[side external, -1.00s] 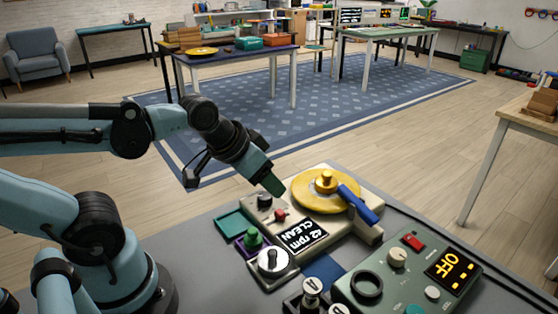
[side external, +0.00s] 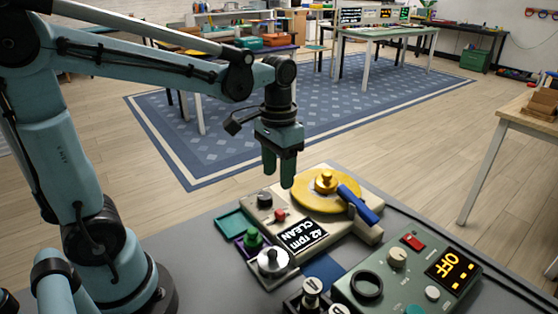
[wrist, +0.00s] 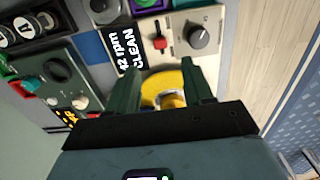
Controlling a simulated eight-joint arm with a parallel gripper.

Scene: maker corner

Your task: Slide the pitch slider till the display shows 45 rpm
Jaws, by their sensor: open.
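The cream turntable unit (side external: 340,233) carries a yellow platter (side external: 304,192) and a small black display (side external: 301,235) reading "42 rpm CLEAN". The slider with a red knob (side external: 281,214) sits beside the display, near a dark round knob (side external: 264,199). In the wrist view the red slider knob (wrist: 159,41) and the display (wrist: 127,49) lie beyond the fingertips. My gripper (side external: 279,177) points down, open and empty, above the unit and apart from the slider. In the wrist view its two fingers (wrist: 163,68) straddle part of the yellow platter.
A blue arm (side external: 357,204) lies over the platter's edge. A green box (side external: 375,287) with a display reading "OFF" stands at the front right. A green knob (side external: 252,239) and a silver-topped knob (side external: 272,261) stand left of the display.

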